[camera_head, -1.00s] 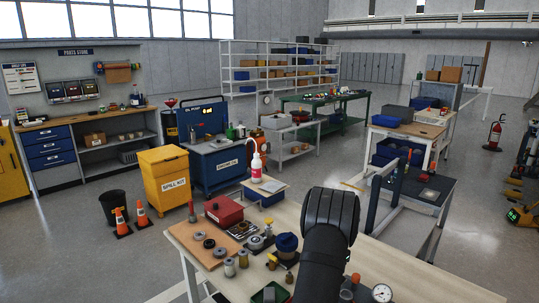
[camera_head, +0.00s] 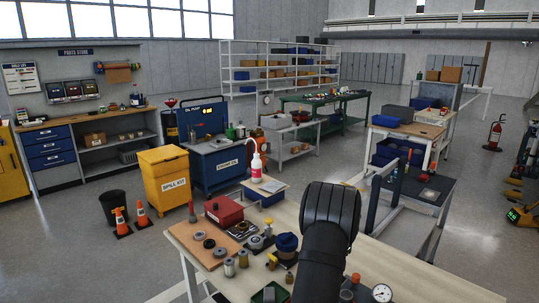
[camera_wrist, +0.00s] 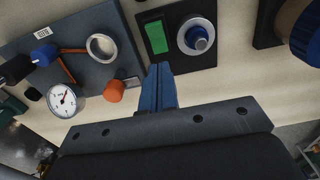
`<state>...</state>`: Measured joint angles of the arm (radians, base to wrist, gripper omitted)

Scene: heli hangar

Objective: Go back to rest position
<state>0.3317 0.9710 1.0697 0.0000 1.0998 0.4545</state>
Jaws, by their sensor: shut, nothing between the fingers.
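My gripper (camera_wrist: 158,72) shows in the wrist view, its blue fingers shut together with nothing between them. It is above the pale workbench (camera_wrist: 205,92), its tips appearing close to a dark panel (camera_wrist: 197,62) with a green display and a round silver and blue knob. In the head view my arm rises over the workbench (camera_head: 400,275), and the gripper itself is hidden behind it or out of the frame.
A dark board with a pressure gauge (camera_wrist: 62,100) and an orange knob (camera_wrist: 114,91) lies left in the wrist view. A blue-capped item (camera_wrist: 307,38) is at right. In the head view, a red box (camera_head: 224,210) and several small parts crowd the bench's left; its right part is clearer.

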